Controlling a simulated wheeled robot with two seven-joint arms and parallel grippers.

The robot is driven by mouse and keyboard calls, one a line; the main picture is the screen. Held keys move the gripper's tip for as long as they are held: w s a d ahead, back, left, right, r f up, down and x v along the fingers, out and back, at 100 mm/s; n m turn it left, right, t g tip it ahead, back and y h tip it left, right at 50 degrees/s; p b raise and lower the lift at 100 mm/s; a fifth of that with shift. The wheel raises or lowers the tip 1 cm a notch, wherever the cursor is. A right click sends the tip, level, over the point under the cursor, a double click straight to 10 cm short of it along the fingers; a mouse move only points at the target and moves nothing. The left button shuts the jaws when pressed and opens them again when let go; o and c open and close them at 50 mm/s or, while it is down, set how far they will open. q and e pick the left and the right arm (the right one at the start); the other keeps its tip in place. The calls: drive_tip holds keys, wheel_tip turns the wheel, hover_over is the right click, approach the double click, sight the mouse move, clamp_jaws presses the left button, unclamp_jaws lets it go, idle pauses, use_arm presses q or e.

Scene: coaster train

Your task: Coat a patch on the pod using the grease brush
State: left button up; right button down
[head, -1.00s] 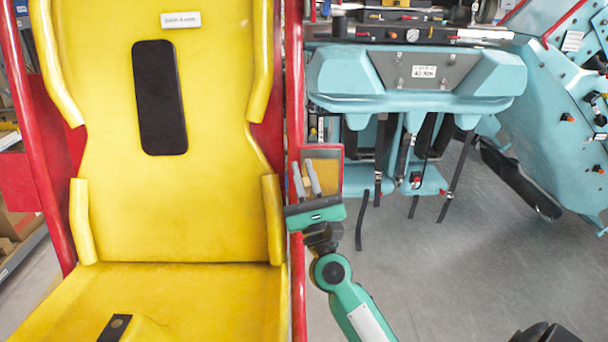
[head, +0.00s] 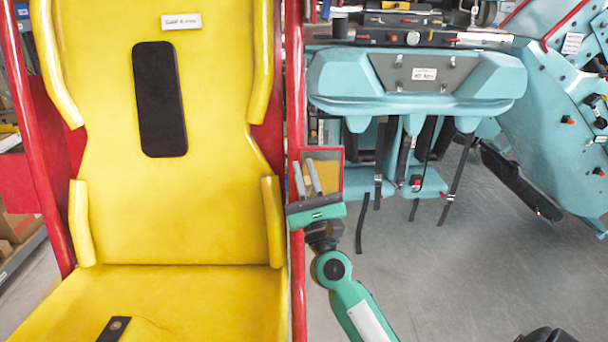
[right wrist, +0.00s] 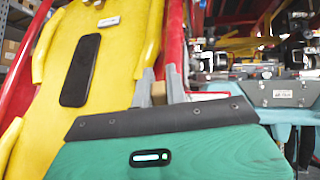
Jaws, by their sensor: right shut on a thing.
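My right gripper (head: 306,178) is raised at the right edge of the yellow seat, its two grey fingers pointing up and away. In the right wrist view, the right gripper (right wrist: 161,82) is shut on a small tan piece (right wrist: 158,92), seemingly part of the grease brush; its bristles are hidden. A red-edged panel with an ochre face (head: 330,178) is just behind the fingers; contact cannot be told. The yellow seat shell (head: 215,200) with a black back pad (head: 160,100) fills the left. I cannot tell which part is the pod. My left gripper is not in view.
A red upright bar (head: 297,270) runs along the seat's right side. A light-blue seat unit (head: 420,85) with hanging black straps stands at the back right, beside a large blue panel (head: 560,130). Grey floor (head: 450,270) is open at lower right.

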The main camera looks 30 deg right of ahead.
drive_tip(key=s+d+b, duration=0.1)
drive_tip(key=s+d, duration=0.3)
drive_tip(key=d, duration=0.3)
idle(0.6)
drive_tip(key=shift+a, duration=0.15)
drive_tip(key=shift+w+a+p, duration=0.15)
drive_tip(key=shift+w+a, duration=0.55)
drive_tip(key=shift+a, duration=0.45)
drive_tip(key=shift+w+a+p, duration=0.1)
drive_tip(key=shift+w+a, duration=0.6)
drive_tip(key=shift+a, duration=0.5)
drive_tip(key=shift+w+a+p, duration=0.15)
drive_tip(key=shift+w+a, duration=0.55)
drive_tip(key=shift+a, duration=0.45)
